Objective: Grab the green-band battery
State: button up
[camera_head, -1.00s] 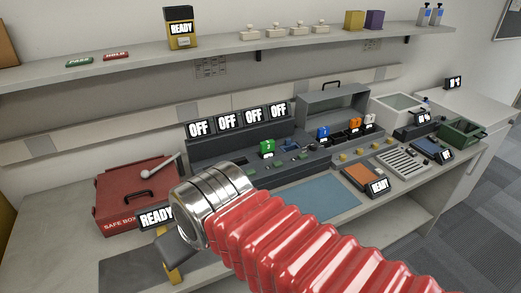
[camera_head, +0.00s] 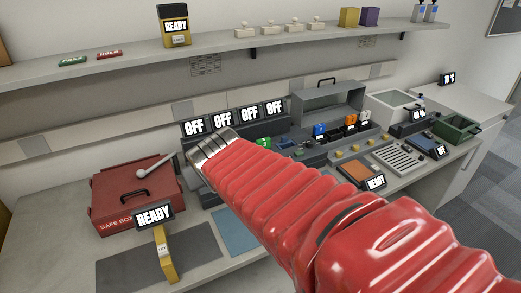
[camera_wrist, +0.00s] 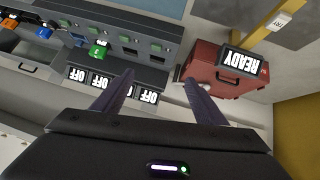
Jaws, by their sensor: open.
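A green block, which looks like the green-band battery (camera_head: 264,142), stands in the dark grey charger row on the bench, just right of my wrist in the head view. It also shows in the wrist view (camera_wrist: 98,50), upper left, outside the fingers. My gripper (camera_wrist: 159,77) is open and empty, its two dark fingers apart over the row of OFF displays. In the head view the fingers are hidden behind my red-sleeved arm. The band on the block is too small to make out.
Blue (camera_head: 319,130) and orange (camera_head: 350,120) blocks stand further right in the dark rack. A shelf (camera_head: 120,62) runs above the bench.

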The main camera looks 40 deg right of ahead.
jog(key=w+d+f+m+t+h, duration=0.1)
jog(key=w+d, duration=0.2)
jog(key=d, duration=0.6)
jog(key=w+d+f+t+h, duration=0.1)
jog(key=w+d, duration=0.3)
jog(key=d, duration=0.5)
jog(key=t+y, duration=0.2)
jog(key=t, duration=0.1)
send_near(265, 142)
jog(key=s+r, duration=0.1)
jog(key=s, duration=0.1)
jog(key=shift+a, duration=0.3)
jog(key=shift+x, duration=4.25)
